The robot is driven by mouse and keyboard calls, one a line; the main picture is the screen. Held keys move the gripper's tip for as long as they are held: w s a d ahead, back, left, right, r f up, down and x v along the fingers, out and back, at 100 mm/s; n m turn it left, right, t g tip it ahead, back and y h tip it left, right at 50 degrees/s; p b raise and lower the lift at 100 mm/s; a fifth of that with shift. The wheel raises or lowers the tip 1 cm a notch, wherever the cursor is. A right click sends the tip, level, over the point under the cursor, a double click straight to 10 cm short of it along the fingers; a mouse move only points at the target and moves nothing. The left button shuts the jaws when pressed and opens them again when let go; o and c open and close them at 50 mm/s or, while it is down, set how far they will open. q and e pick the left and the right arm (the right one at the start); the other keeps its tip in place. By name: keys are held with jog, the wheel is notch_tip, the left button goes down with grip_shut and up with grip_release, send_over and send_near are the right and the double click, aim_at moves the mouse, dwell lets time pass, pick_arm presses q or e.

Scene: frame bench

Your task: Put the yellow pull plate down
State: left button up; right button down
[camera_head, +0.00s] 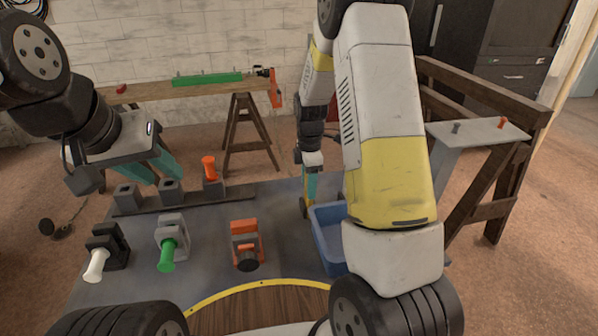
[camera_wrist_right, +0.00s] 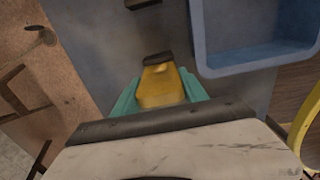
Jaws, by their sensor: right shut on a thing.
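The yellow pull plate (camera_wrist_right: 160,86) sits between the teal fingers of my right gripper (camera_wrist_right: 158,98) in the right wrist view. A dark piece shows at its far end. In the head view my right gripper (camera_head: 311,186) points down beside the blue bin, and only a sliver of yellow shows by its fingertips. I cannot tell whether the plate touches the table. My left gripper (camera_head: 165,180) is at the left, its teal fingers apart and empty, near the dark rack.
The blue bin (camera_head: 328,250) stands right of my right gripper; its rim also shows in the wrist view (camera_wrist_right: 205,68). The dark rack (camera_head: 235,194) holds grey blocks and an orange peg. White-, green- and orange-marked fixtures stand in front. Grey table (camera_head: 200,285) is bare between them.

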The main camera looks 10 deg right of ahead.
jog(key=c, duration=0.6)
grip_release()
jog(key=shift+f, duration=0.1)
notch_tip(320, 180, up, 12)
jog(key=shift+r, duration=0.1)
jog(key=s+r+m+t, duration=0.2)
jog(key=s+r+m, duration=0.2)
jog(key=s+m, duration=0.2)
jog(key=s+a+r+m+t+y, duration=0.1)
jog(key=s+r+m, duration=0.4)
jog(key=s, duration=0.5)
jog(key=s+a+r+m+t+y, duration=0.1)
jog(key=s+r+m+t, duration=0.2)
jog(key=s+m, duration=0.3)
jog(key=shift+s+r+m, duration=0.4)
jog(key=shift+s+r, duration=0.3)
jog(key=shift+s, duration=0.45)
jog(key=shift+a, duration=0.1)
